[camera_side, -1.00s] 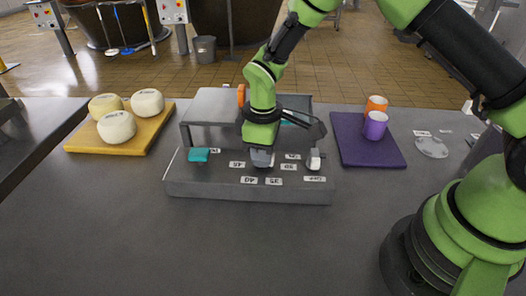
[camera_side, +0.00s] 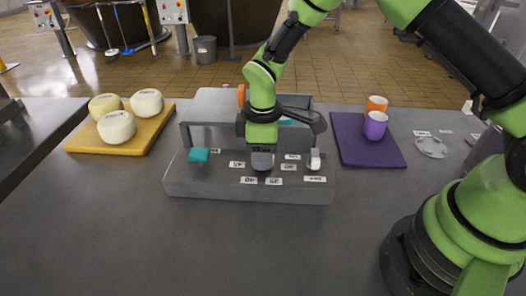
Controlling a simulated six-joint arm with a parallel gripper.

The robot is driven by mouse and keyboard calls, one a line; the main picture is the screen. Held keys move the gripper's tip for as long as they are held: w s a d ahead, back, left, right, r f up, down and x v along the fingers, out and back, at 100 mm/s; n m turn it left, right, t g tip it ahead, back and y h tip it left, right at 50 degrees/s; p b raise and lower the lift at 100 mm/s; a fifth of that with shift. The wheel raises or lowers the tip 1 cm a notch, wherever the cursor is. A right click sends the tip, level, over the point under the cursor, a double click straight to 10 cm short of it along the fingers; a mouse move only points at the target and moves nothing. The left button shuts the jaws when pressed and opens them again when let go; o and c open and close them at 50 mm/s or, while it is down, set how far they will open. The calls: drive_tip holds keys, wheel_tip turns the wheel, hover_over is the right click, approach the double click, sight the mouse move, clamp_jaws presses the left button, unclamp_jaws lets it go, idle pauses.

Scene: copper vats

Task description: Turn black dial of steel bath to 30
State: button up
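The steel bath (camera_side: 215,105) stands at the middle of the table, with a grey sloped control panel (camera_side: 220,188) in front. Small white number labels ring the panel's middle; the label at front centre (camera_side: 274,181) seems to read 35, and one at right (camera_side: 289,167) seems to read 30. My gripper (camera_side: 262,163) points down at the middle of this ring, its grey end at the panel. The black dial is hidden or cannot be told apart from the gripper's end. I cannot see a gap between the fingers, or whether they grip the dial.
A teal knob (camera_side: 198,155) is at the panel's left and a white knob (camera_side: 314,160) close on the right. A yellow board (camera_side: 85,146) with three cheeses lies left. A purple mat (camera_side: 358,153) with orange (camera_side: 376,104) and purple (camera_side: 375,125) cups lies right. The front table is clear.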

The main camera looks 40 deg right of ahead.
wheel_tip(320, 180, up, 10)
drive_tip(key=shift+f, duration=0.1)
idle(0.6)
drive_tip(key=s+d+r+m+t+y, duration=0.15)
drive_tip(key=s+r+m, duration=0.25)
drive_tip(key=r, duration=0.5)
drive_tip(key=s+d+r+m+t, duration=0.1)
drive_tip(key=s+r+m+t, duration=0.1)
drive_tip(key=s, duration=0.3)
drive_tip(key=s+d+r+m+t, duration=0.1)
drive_tip(key=s+r+m, duration=0.1)
drive_tip(key=s+m, duration=0.2)
drive_tip(key=s+d+r+m+t, duration=0.1)
drive_tip(key=s+r+m+t, duration=0.1)
drive_tip(key=s, duration=0.5)
drive_tip(key=shift+s+d+m+t+y, duration=0.15)
drive_tip(key=shift+d+m+t+y, duration=0.15)
drive_tip(key=shift+m, duration=0.4)
